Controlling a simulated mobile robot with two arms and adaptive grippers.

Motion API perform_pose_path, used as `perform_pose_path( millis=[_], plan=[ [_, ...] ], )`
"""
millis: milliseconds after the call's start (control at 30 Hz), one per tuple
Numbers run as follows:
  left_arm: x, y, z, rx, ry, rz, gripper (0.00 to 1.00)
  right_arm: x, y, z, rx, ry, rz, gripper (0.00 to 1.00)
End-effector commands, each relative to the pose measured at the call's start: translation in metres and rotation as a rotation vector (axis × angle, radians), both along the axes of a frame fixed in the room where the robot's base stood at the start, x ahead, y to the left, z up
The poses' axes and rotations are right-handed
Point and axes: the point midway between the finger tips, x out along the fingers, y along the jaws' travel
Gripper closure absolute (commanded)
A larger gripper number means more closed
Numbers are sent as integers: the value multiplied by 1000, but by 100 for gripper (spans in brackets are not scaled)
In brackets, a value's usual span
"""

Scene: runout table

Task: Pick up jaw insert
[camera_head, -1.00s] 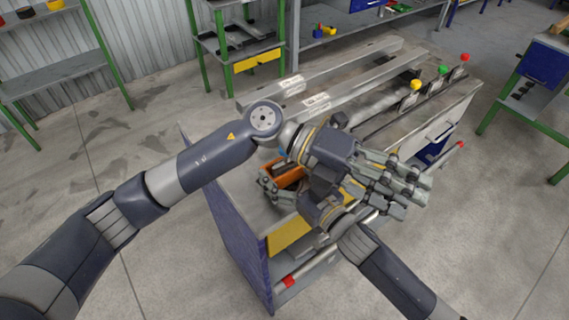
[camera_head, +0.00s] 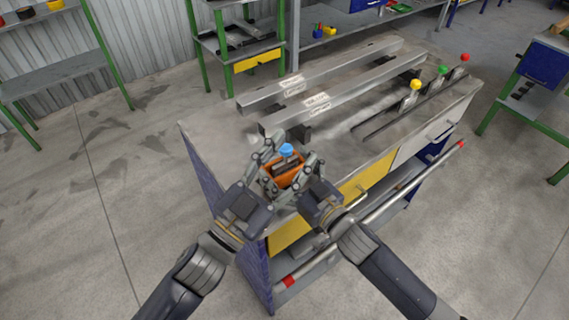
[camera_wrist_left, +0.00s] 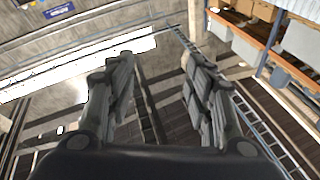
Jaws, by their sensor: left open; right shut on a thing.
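An orange box (camera_head: 283,181) sits near the table's left front corner in the head view, partly hidden by both grippers. A dark thing (camera_head: 287,167) shows in it, and a blue round piece (camera_head: 286,150) stands at its far edge. I cannot tell which piece is the jaw insert. My left gripper (camera_head: 262,160) is open at the box's left side. In the left wrist view its two fingers (camera_wrist_left: 155,88) are apart with nothing between them. My right gripper (camera_head: 302,174) is at the box's right side, shut on what looks like the orange box; the grip is partly hidden.
Two long grey rails (camera_head: 330,82) lie on the table (camera_head: 215,135) behind the grippers. Levers with yellow (camera_head: 415,85), green (camera_head: 442,70) and red (camera_head: 465,57) knobs stand at the right. A bar with red ends (camera_head: 400,180) runs along the front. The left back tabletop is clear.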

Motion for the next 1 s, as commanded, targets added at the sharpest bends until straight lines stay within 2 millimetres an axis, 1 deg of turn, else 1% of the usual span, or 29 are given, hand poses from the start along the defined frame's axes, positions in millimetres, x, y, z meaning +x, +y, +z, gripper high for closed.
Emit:
perform_pose_path(
  millis=[33,100,200,300,400,467,567,800,900,1000],
  plan=[
    [-2,12,-15,-10,76,30,52,0,0,-1,-2,1,-1,40],
    [-5,26,-32,-21,169,67,52,0,0,-1,-2,1,-1,40],
    [-10,41,-53,-31,277,108,52,0,0,-1,-1,0,-1,40],
    [-15,52,-66,-36,347,135,52,0,0,-1,-1,0,-1,40],
    [-17,56,-74,-38,384,149,52,0,0,-1,-1,0,0,40],
    [-14,56,-76,-39,393,153,52,0,0,-1,-1,0,0,40],
    [-5,51,-75,-41,394,153,52,0,0,0,-1,0,0,40],
    [27,34,-75,-38,394,153,52,0,0,0,-1,0,0,40],
    [36,29,-76,-39,394,152,52,0,0,-1,-1,0,0,40],
    [41,26,-75,-39,394,152,52,0,0,-1,-1,0,0,40]
  ],
)
